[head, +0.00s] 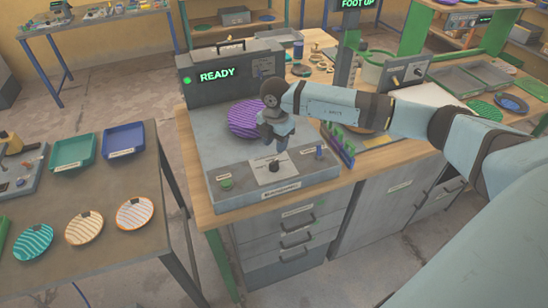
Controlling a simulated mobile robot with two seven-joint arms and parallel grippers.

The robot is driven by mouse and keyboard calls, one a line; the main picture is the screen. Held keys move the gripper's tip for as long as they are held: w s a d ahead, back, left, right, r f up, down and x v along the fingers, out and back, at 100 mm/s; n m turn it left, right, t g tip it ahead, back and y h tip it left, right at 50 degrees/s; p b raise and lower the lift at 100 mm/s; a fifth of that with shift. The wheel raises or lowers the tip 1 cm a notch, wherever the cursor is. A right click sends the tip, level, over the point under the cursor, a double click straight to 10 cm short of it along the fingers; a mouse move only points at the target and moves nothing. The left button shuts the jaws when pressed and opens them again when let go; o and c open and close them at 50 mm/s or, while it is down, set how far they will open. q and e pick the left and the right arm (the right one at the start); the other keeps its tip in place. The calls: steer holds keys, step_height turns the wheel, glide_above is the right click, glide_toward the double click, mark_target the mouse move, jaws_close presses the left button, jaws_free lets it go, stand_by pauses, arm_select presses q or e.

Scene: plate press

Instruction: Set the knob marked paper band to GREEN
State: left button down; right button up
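A black knob (274,168) sits on a white plate (262,174) on the sloped front of a grey press console (237,187). The small print around it is too small to read, so I cannot tell the color it points at. My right gripper (279,149) points down just above and behind the knob, seemingly apart from it. Its fingers are too small to tell whether they are open or shut. A purple striped plate (244,121) lies on the console behind it, partly hidden by my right arm. My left gripper is not in view.
A screen (218,75) reads READY. An open floor gap separates the tables.

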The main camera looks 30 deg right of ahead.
mark_target(275, 160)
step_height(275, 160, down, 7)
steer(key=shift+f+p, duration=0.1)
steer(key=shift+p, duration=0.3)
jaws_close()
